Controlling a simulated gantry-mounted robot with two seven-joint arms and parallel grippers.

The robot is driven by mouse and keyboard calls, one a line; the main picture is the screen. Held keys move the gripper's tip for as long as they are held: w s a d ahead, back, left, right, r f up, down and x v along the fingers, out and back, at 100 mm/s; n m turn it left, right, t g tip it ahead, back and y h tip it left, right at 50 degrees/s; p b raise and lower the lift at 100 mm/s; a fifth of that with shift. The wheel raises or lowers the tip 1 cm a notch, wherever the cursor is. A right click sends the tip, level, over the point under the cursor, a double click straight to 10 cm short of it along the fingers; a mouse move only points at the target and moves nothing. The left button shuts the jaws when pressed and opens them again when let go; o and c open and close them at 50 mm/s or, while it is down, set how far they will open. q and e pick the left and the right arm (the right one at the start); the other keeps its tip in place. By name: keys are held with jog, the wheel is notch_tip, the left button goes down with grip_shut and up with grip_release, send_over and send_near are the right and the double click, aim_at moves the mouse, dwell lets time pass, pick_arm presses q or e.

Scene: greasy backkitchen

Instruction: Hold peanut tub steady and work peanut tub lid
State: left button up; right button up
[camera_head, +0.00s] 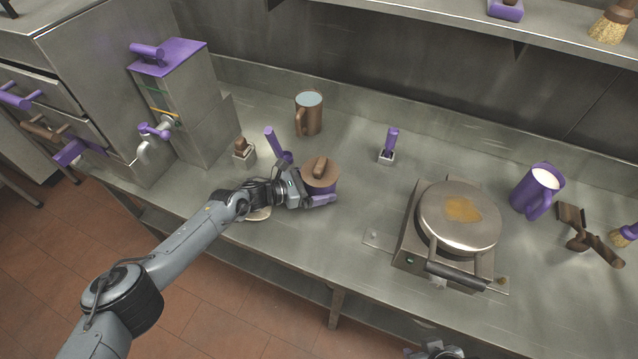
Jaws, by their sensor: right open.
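The peanut tub (325,185) appears to be the purple container near the counter's front edge. Its round brown lid (316,176) with a knob sits on top. My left gripper (303,191) is at the tub's left and near side, against or very close to it. Its fingertips are partly hidden, so I cannot tell whether it grips the tub. My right gripper (438,351) shows only in part at the bottom edge, below the waffle iron and away from the tub. It is open.
A waffle iron (458,215) stands to the right. A brown mug (308,115) is behind the tub, and a purple mug (537,192) is at far right. Counter between tub and waffle iron is clear.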

pick_arm(q)
jog(key=o, duration=1)
jog(key=shift+c, duration=0.2)
jog(key=v, duration=1.2)
jog(key=shift+s+f, duration=0.1)
jog(key=shift+f, duration=0.05)
